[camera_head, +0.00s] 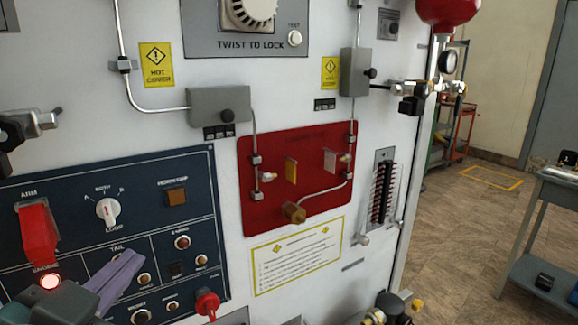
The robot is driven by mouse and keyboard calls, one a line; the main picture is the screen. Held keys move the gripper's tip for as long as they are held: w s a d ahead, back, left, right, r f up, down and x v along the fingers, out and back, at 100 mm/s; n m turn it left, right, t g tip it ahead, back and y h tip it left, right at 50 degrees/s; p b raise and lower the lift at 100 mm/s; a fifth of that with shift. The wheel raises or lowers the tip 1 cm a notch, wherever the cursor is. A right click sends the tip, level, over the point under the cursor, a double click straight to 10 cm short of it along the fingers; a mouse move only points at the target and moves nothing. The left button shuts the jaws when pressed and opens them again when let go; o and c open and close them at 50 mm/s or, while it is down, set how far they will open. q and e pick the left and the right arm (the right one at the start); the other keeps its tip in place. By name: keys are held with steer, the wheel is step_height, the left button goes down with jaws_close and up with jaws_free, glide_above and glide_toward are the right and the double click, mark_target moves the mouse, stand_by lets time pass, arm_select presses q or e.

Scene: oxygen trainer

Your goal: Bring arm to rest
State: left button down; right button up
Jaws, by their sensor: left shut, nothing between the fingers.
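My left gripper (128,268) comes in at the lower left, its pale purple fingers together and empty in front of the dark blue control panel (70,185). It covers part of the panel's lower section, beside the small round knobs. Whether the fingers touch the panel, I cannot tell. The red switch cover (38,235) under the ARM label is up and left of the fingers. A red lamp (50,281) glows below it, close to my left arm. My right gripper is not in view.
A red plate (262,200) with pipes and fittings is right of the panel. A red knob (207,304) sticks out at the panel's lower right. A metal-and-black fitting (25,128) juts in at the left edge. Open floor (450,240) and a cart (545,215) are at right.

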arm_select(q)
steer(key=s+d+f+n+g+h, duration=0.1)
steer(key=s+f+n+g, duration=0.15)
steer(key=s+g, duration=0.6)
steer(key=s+f+n+g, duration=0.1)
steer(key=s+f+g, duration=0.25)
steer(key=s, duration=1.05)
step_height(320, 180, up, 38)
steer(key=p, duration=3.8)
steer(key=shift+w+r+p, duration=0.25)
steer(key=shift+w+p, duration=0.15)
steer(key=shift+d+m, duration=0.1)
steer(key=shift+m, duration=0.15)
